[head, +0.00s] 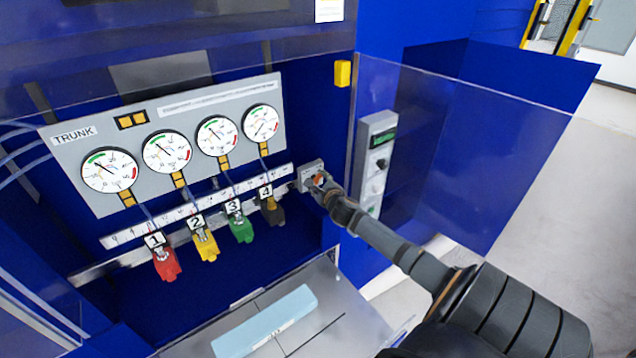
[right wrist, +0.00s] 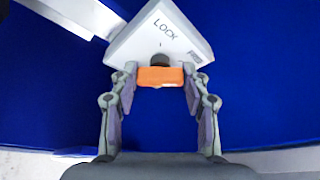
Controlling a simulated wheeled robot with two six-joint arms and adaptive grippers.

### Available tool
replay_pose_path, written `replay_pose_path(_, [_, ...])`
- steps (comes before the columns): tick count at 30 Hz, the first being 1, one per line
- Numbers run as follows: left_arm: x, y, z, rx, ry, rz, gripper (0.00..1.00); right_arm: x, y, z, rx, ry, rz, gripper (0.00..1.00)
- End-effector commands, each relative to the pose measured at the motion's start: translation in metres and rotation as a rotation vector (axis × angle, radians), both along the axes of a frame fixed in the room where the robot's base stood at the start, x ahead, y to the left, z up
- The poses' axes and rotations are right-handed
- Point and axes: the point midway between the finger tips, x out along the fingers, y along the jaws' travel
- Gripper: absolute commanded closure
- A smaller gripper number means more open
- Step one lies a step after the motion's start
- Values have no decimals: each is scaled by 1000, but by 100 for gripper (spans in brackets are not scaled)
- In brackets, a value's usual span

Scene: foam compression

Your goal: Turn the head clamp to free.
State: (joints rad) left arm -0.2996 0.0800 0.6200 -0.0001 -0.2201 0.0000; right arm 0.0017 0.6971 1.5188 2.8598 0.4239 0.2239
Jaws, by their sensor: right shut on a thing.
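The head clamp is a small light-grey plate (right wrist: 158,32) with an orange handle (right wrist: 161,76) on a dark shaft. In the right wrist view the plate reads LOCK, with a second, smaller label at its right corner that I cannot read surely. The plate (head: 311,172) also shows in the head view, at the right end of the white scale strip. My right gripper (right wrist: 160,84) is shut on the orange handle, one finger at each end of it. In the head view my right gripper (head: 322,184) reaches the clamp from the lower right. My left gripper is not in view.
A grey TRUNK panel (head: 90,198) with several dials is on the blue wall. Below hang numbered red (head: 167,265), yellow (head: 207,248), green (head: 242,229) and dark (head: 273,212) clips. A grey control box (head: 374,160) and clear panel stand right of the clamp. A pale blue block (head: 265,322) lies below.

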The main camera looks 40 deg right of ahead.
Motion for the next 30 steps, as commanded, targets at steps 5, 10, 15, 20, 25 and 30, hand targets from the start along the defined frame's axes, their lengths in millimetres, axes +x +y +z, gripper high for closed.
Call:
replay_pose_path(5, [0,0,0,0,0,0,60,-1,0,-4,4,4,-2,33])
replay_pose_path(10, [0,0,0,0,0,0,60,-1,0,-2,3,3,-2,30])
replay_pose_path(15, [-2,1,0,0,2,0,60,-2,1,-1,1,3,-1,30])
replay_pose_path(20, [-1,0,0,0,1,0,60,-21,8,3,-4,7,2,30])
replay_pose_path(25, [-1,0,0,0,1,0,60,-49,21,11,-3,8,4,30])
replay_pose_path(30, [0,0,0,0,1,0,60,-65,26,16,0,6,-1,30])
